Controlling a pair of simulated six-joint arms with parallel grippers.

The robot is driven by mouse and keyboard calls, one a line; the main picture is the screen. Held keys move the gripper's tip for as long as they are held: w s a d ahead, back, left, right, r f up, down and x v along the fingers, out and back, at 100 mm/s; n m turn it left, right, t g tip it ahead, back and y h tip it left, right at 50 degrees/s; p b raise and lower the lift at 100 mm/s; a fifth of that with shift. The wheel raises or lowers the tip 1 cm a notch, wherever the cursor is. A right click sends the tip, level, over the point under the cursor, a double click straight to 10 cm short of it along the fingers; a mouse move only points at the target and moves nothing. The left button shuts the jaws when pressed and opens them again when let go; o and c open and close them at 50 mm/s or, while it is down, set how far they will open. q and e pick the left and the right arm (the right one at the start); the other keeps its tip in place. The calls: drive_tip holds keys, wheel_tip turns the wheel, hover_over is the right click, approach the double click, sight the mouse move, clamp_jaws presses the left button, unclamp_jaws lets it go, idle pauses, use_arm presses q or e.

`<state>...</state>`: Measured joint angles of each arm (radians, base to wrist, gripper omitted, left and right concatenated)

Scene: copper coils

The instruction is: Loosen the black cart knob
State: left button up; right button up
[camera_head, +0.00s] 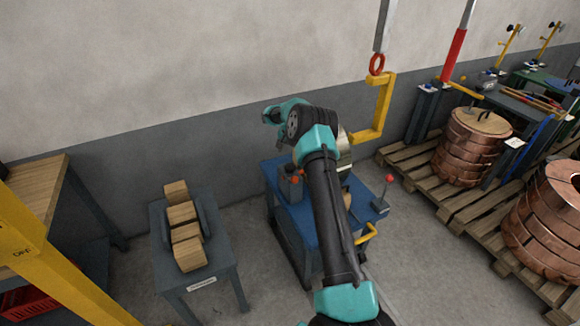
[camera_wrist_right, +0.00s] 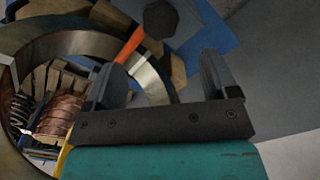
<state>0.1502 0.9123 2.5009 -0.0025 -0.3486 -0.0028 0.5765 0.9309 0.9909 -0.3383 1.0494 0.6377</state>
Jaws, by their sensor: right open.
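The blue cart (camera_head: 276,178) stands at the centre of the head view, partly hidden behind my right arm. In the right wrist view a dark, roundish knob (camera_wrist_right: 160,18) shows against the cart's blue surface (camera_wrist_right: 207,40), beyond the fingers; it looks like the black cart knob. I cannot pick it out in the head view. My right gripper (camera_wrist_right: 165,72) is open with nothing between its fingers, and apart from the knob. In the head view the right gripper (camera_head: 270,116) is small, above the cart's back-left side. My left gripper is not in view.
A large metal ring (camera_wrist_right: 78,45) is close on the left in the wrist view, with an orange bar (camera_wrist_right: 130,44) nearby. A yellow hook (camera_head: 383,105) hangs behind the cart. A red-ball lever (camera_head: 390,179) stands at its right. Copper coils (camera_head: 463,150) sit on pallets at right.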

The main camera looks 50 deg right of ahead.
sight(290, 166)
wheel_tip(290, 166, down, 10)
drive_tip(key=shift+r, duration=0.25)
drive_tip(key=shift+c, duration=0.4)
drive_tip(key=c, duration=0.8)
drive_tip(key=shift+c, duration=0.2)
drive_tip(key=shift+n, duration=3.1)
